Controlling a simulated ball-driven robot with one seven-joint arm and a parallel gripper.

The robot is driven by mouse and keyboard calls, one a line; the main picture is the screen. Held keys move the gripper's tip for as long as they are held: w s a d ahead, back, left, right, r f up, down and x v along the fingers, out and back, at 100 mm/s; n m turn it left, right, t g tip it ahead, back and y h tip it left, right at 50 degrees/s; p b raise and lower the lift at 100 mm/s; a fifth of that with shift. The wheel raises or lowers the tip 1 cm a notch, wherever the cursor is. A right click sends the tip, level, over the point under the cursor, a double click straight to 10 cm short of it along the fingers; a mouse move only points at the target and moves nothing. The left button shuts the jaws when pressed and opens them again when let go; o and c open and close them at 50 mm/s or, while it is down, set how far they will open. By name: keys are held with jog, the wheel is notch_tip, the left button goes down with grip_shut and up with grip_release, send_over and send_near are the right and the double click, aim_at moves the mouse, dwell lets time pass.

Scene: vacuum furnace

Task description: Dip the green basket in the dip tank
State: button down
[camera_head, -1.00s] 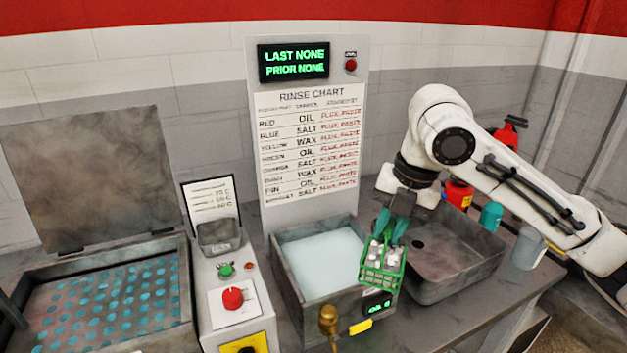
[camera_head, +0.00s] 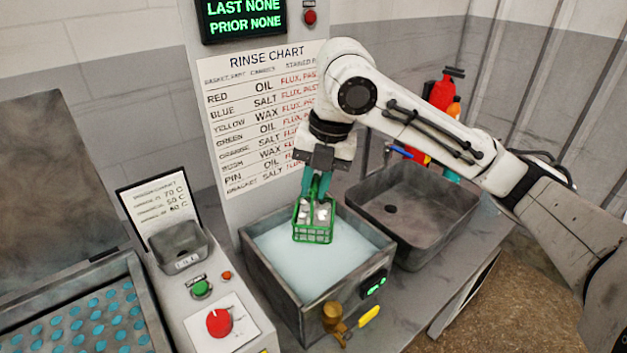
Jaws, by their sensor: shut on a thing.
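The green basket (camera_head: 313,234) is a small open wire basket with several white pieces inside. My gripper (camera_head: 315,184) is shut on its handle from above. The dip tank (camera_head: 273,280) is a grey metal box holding pale bluish-white liquid (camera_head: 285,270), with a green-lit display and a brass tap on its front. In the picture the basket overlaps the liquid toward the back right of the tank. It hangs roughly upright; I cannot tell whether its bottom touches the liquid.
A grey sink (camera_head: 455,212) is right of the tank. A control panel with a red knob (camera_head: 219,322) and a small metal cup (camera_head: 180,246) is left. Behind stands the rinse chart (camera_head: 268,120) below a display reading LAST NONE, PRIOR NONE (camera_head: 243,12). Red and orange bottles stand behind the sink.

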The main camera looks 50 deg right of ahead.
notch_tip(320, 180, down, 15)
jog(key=b, duration=1.1)
jog(key=shift+b, duration=0.35)
jog(key=shift+s, duration=0.1)
dwell(3.7)
jog(key=shift+r+p, duration=6.6)
jog(key=shift+r, duration=1.45)
